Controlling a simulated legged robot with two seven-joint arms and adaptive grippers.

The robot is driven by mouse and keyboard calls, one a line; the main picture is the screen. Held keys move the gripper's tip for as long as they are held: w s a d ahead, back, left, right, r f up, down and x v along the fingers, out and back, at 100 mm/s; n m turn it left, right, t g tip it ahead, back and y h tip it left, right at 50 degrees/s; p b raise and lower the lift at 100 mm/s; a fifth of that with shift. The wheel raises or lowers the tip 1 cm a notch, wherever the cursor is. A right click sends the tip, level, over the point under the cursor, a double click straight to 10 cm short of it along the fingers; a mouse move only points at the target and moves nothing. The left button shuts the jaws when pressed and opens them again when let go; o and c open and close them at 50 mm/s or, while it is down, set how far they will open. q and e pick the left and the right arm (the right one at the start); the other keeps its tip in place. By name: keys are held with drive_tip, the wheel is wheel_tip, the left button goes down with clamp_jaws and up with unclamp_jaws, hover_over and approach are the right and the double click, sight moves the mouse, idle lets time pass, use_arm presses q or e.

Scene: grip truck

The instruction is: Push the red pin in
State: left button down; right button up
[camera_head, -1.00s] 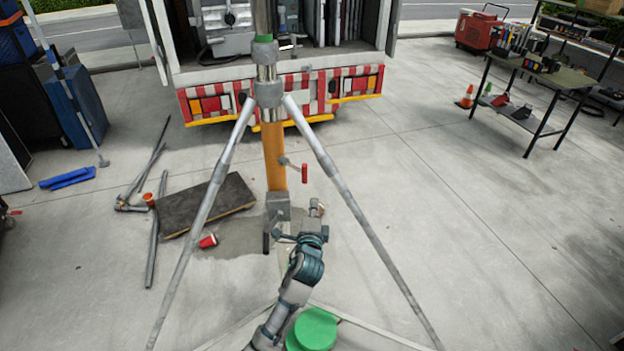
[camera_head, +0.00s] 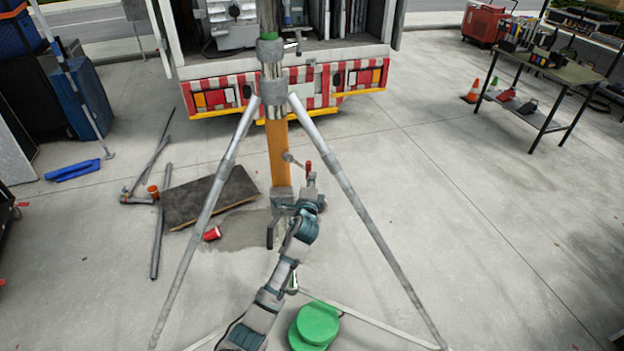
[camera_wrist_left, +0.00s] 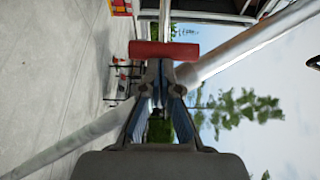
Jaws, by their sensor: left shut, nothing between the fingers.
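The red pin (camera_head: 308,166) is a short red handle on a thin stem at the right side of the orange post (camera_head: 277,155). It stands nearly upright. My left gripper (camera_head: 311,182) is just below and beside the pin, with its fingers shut and empty. In the left wrist view the red pin (camera_wrist_left: 165,50) lies as a bar across the tips of my left gripper (camera_wrist_left: 159,66). I cannot tell whether the tips touch it. The pin's stem is mostly hidden there. My right gripper is in neither view.
Silver tripod legs (camera_head: 365,220) spread on both sides of the post, close to my arm. A dark board (camera_head: 210,196), a red can (camera_head: 212,233) and loose poles lie on the left floor. A truck (camera_head: 225,95) stands behind; a table (camera_head: 548,75) is at back right.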

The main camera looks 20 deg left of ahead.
sight(296, 163)
use_arm(q)
drive_tip(key=a, duration=0.1)
drive_tip(key=w+a, duration=0.1)
drive_tip(key=a, duration=0.1)
drive_tip(key=w+a, duration=0.1)
drive_tip(key=shift+w+a+p, duration=0.15)
drive_tip(key=shift+w+p, duration=0.1)
drive_tip(key=shift+p, duration=0.15)
